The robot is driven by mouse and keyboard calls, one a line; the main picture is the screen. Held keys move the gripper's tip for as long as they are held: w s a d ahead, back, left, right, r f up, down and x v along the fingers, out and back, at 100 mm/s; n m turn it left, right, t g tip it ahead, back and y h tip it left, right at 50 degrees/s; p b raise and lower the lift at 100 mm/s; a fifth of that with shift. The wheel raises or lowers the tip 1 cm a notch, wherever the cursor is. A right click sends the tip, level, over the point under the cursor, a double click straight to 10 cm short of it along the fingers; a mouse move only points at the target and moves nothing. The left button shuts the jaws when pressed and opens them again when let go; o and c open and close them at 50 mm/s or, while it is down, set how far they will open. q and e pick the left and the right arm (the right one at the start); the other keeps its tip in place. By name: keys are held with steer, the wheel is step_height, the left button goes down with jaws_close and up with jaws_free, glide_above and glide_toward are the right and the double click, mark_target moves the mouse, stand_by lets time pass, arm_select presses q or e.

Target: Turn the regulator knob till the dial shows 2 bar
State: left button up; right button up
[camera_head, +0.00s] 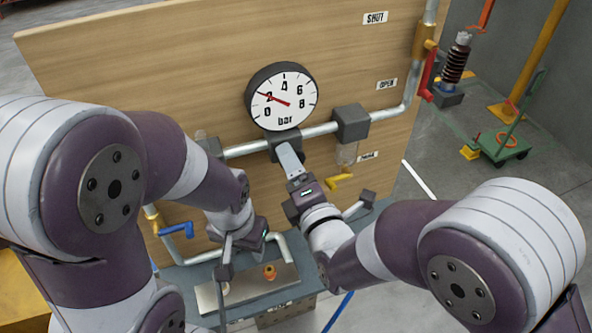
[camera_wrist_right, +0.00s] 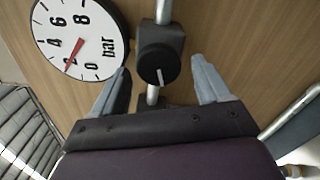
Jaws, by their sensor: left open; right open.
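The round white dial (camera_head: 282,96) hangs on the wooden panel, and its red needle points at or very near 2. The dial also shows in the right wrist view (camera_wrist_right: 78,38), with the needle by the 2. The black regulator knob (camera_wrist_right: 158,66) has a white mark pointing down in that view. My right gripper (camera_wrist_right: 162,80) is open, its fingers on both sides of the knob with gaps. In the head view my right gripper (camera_head: 288,155) covers the knob below the dial. My left gripper (camera_head: 228,266) is open low, near a metal plate.
A grey pipe (camera_head: 320,131) runs beside the regulator to a dark block (camera_head: 351,123) with a clear bowl. A yellow lever (camera_head: 340,181) and a blue lever (camera_head: 176,229) stick out nearby. A brass fitting (camera_head: 269,272) stands on the metal plate (camera_head: 245,287).

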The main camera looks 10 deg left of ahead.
steer(key=b+v, duration=0.2)
steer(key=v, duration=1)
steer(key=shift+s+d, duration=0.2)
